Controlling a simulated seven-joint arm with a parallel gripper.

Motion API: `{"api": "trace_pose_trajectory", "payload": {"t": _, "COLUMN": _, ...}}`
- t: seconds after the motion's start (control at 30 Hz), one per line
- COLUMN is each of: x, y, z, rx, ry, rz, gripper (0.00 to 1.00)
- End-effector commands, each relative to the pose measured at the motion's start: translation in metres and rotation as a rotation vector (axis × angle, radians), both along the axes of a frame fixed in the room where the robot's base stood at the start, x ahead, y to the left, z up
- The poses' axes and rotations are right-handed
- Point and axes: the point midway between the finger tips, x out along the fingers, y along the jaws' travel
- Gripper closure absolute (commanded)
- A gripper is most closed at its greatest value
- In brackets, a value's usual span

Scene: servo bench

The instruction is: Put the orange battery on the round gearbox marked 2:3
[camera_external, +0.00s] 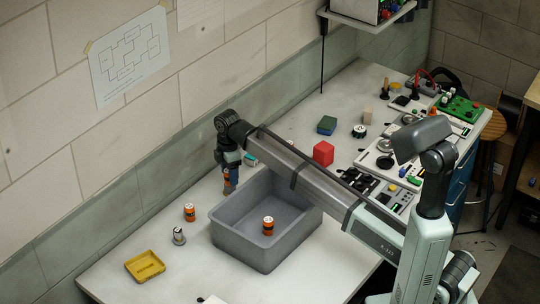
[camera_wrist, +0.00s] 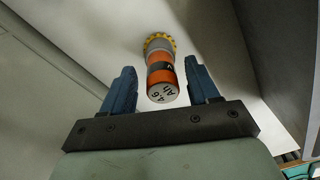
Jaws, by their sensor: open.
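In the wrist view an orange battery (camera_wrist: 160,72) with a grey end and dark lettering stands between the two blue fingers of my gripper (camera_wrist: 158,70). The fingers are open, with a gap visible on each side. Just beyond the battery is a round grey piece with a yellow toothed rim (camera_wrist: 152,40), perhaps a gearbox; the battery appears to rest on it, and no 2:3 mark is readable. In the external view my gripper (camera_external: 227,180) points down behind the grey bin, with orange showing at its fingers. A small grey round piece (camera_external: 179,236) stands on the bench at left.
Another orange battery (camera_external: 190,212) stands on the bench, and one more (camera_external: 268,226) is inside the grey bin (camera_external: 240,243). A yellow tray (camera_external: 145,266) lies at front left. A red block (camera_external: 323,153) and a blue-green block (camera_external: 327,125) are farther back. The bin wall is close to my gripper.

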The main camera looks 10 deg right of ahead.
Motion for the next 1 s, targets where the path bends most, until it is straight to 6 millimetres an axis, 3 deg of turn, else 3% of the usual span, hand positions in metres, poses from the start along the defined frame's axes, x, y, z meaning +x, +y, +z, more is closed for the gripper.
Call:
{"api": "trace_pose_trajectory", "payload": {"t": 0.17, "x": 0.001, "y": 0.0, "z": 0.015, "rx": 0.0, "ry": -0.001, "rz": 0.0, "gripper": 0.4}}
{"api": "trace_pose_trajectory", "payload": {"t": 0.63, "x": 0.001, "y": 0.001, "z": 0.097, "rx": 0.0, "ry": -0.001, "rz": 0.0, "gripper": 0.4}}
{"api": "trace_pose_trajectory", "payload": {"t": 1.0, "x": 0.0, "y": 0.0, "z": 0.122, "rx": 0.0, "ry": 0.0, "rz": 0.001, "gripper": 0.4}}
